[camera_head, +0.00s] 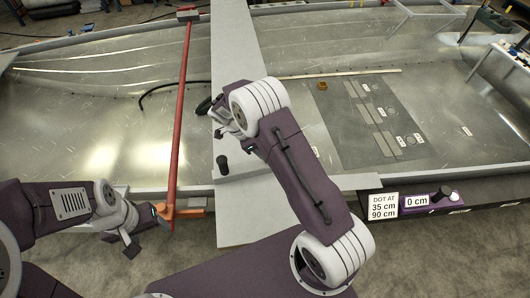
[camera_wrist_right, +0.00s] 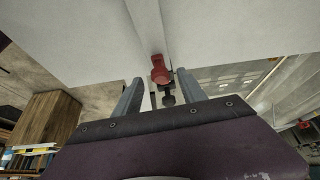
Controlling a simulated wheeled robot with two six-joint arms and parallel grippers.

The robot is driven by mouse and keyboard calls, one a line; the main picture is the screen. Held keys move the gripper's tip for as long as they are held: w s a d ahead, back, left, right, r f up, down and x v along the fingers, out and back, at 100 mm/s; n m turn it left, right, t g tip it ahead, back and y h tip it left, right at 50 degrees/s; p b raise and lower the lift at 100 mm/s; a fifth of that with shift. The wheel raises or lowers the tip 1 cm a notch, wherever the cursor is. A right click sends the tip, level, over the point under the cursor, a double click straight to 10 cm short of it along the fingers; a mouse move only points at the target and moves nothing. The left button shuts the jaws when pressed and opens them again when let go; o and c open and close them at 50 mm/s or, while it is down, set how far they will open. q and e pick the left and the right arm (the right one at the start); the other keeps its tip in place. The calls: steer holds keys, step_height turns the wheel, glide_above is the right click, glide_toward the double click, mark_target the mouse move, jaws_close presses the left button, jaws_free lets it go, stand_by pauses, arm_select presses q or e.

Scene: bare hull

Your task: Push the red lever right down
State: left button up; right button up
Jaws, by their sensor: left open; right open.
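In the right wrist view a small red lever (camera_wrist_right: 160,70) with a dark fitting (camera_wrist_right: 168,97) at its lower end shows between the finger lines of my right gripper (camera_wrist_right: 160,90). The gripper is open and not closed on it; whether it touches the lever I cannot tell. In the head view my right gripper (camera_head: 221,122) is partly hidden behind its own wrist, above the pale board, and I cannot make out the lever there. My left gripper (camera_head: 146,224) is open and empty, beside the orange lower end of a long red bar.
The long red bar (camera_head: 181,110) crosses the metal hull (camera_head: 95,125) from front to back. A pale board (camera_head: 236,45) lies across the hull, with a black knob (camera_head: 222,164) near its front. A sign (camera_head: 384,207) and a purple box (camera_head: 432,201) stand at the front right.

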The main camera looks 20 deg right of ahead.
steer(key=v, duration=0.6)
steer(key=shift+r, duration=0.25)
steer(key=shift+a, duration=0.15)
step_height(320, 180, up, 7)
steer(key=d+m+p, duration=0.1)
steer(key=d+p, duration=0.1)
steer(key=d, duration=0.1)
steer(key=s+d+r+n+y, duration=0.1)
steer(key=s+r+y, duration=0.1)
steer(key=s+r, duration=0.35)
steer(key=s+a+f+n+t+y+p, duration=0.1)
steer(key=s+a+f+n, duration=0.1)
steer(key=s+n, duration=0.5)
steer(key=s+a+f+n+t+y, duration=0.1)
steer(key=s+a+f+n+y, duration=0.1)
steer(key=s+f+n, duration=0.2)
steer(key=s+n, duration=0.3)
steer(key=n, duration=0.5)
steer(key=shift+a+f+y+p, duration=0.25)
steer(key=shift+y+p, duration=0.05)
steer(key=shift+p, duration=0.1)
